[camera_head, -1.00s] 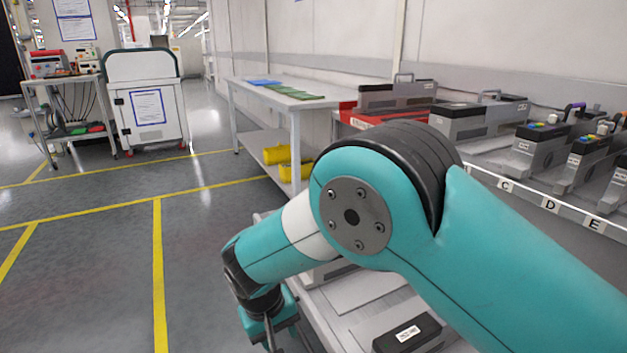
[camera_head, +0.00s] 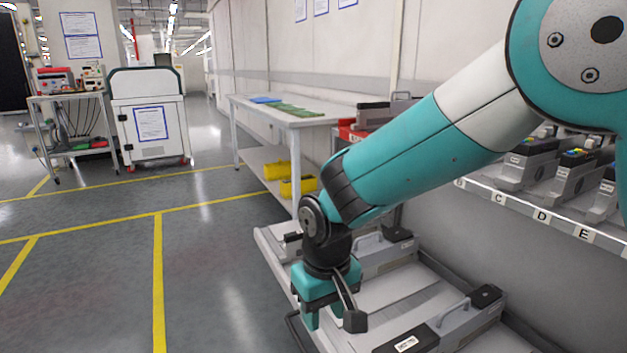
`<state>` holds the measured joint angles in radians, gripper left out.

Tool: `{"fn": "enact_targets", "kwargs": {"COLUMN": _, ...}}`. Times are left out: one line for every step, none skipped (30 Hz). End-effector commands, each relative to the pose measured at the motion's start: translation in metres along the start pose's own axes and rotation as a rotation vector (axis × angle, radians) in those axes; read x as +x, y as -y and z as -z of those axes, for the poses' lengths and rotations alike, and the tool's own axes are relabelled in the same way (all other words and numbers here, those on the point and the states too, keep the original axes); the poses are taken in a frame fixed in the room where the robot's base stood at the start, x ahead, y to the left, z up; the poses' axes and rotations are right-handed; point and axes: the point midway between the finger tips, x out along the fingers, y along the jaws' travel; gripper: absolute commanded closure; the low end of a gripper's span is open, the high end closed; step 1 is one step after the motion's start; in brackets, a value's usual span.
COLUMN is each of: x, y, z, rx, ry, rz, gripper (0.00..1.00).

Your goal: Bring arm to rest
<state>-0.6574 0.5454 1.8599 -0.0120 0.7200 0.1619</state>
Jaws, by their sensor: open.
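My arm, teal with white and black sections, reaches from the upper right down to the lower middle of the view. My gripper (camera_head: 333,322) hangs at its end, pointing down, with its fingers apart and nothing seen between them. It is in front of the left edge of a low trolley shelf (camera_head: 283,250) in the picture. Whether it touches anything there cannot be told.
Grey feeders (camera_head: 455,322) lie on the low shelf. More feeders (camera_head: 530,160) stand on the lettered upper shelf at right. A white table (camera_head: 335,112) with green boards and yellow bins (camera_head: 297,187) below stands behind. The yellow-lined floor at left is clear.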

Motion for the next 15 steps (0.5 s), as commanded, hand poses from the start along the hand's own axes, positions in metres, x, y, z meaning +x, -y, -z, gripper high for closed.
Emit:
{"fn": "enact_targets", "kwargs": {"x": -0.021, "y": -0.011, "z": -0.014, "rx": 0.000, "ry": -0.014, "rz": 0.028, "gripper": 0.58}}
{"fn": "enact_targets", "kwargs": {"x": -0.033, "y": -0.016, "z": -0.025, "rx": -0.004, "ry": -0.021, "rz": 0.047, "gripper": 0.58}}
{"fn": "enact_targets", "kwargs": {"x": -0.048, "y": -0.022, "z": -0.041, "rx": -0.010, "ry": -0.031, "rz": 0.074, "gripper": 0.58}}
{"fn": "enact_targets", "kwargs": {"x": -0.059, "y": -0.027, "z": -0.054, "rx": -0.015, "ry": -0.039, "rz": 0.095, "gripper": 0.58}}
{"fn": "enact_targets", "kwargs": {"x": -0.069, "y": -0.030, "z": -0.067, "rx": -0.022, "ry": -0.049, "rz": 0.115, "gripper": 0.58}}
{"fn": "enact_targets", "kwargs": {"x": -0.080, "y": -0.034, "z": -0.085, "rx": -0.030, "ry": -0.060, "rz": 0.139, "gripper": 0.58}}
{"fn": "enact_targets", "kwargs": {"x": -0.087, "y": -0.035, "z": -0.097, "rx": -0.037, "ry": -0.069, "rz": 0.156, "gripper": 0.58}}
{"fn": "enact_targets", "kwargs": {"x": -0.093, "y": -0.037, "z": -0.109, "rx": -0.043, "ry": -0.078, "rz": 0.171, "gripper": 0.58}}
{"fn": "enact_targets", "kwargs": {"x": -0.100, "y": -0.038, "z": -0.124, "rx": -0.050, "ry": -0.090, "rz": 0.189, "gripper": 0.58}}
{"fn": "enact_targets", "kwargs": {"x": -0.104, "y": -0.038, "z": -0.134, "rx": -0.056, "ry": -0.097, "rz": 0.202, "gripper": 0.58}}
{"fn": "enact_targets", "kwargs": {"x": -0.108, "y": -0.038, "z": -0.144, "rx": -0.062, "ry": -0.105, "rz": 0.213, "gripper": 0.58}}
{"fn": "enact_targets", "kwargs": {"x": -0.112, "y": -0.037, "z": -0.157, "rx": -0.069, "ry": -0.116, "rz": 0.227, "gripper": 0.58}}
{"fn": "enact_targets", "kwargs": {"x": -0.115, "y": -0.036, "z": -0.166, "rx": -0.073, "ry": -0.124, "rz": 0.237, "gripper": 0.58}}
{"fn": "enact_targets", "kwargs": {"x": -0.117, "y": -0.035, "z": -0.174, "rx": -0.078, "ry": -0.132, "rz": 0.246, "gripper": 0.58}}
{"fn": "enact_targets", "kwargs": {"x": -0.119, "y": -0.034, "z": -0.185, "rx": -0.084, "ry": -0.142, "rz": 0.257, "gripper": 0.58}}
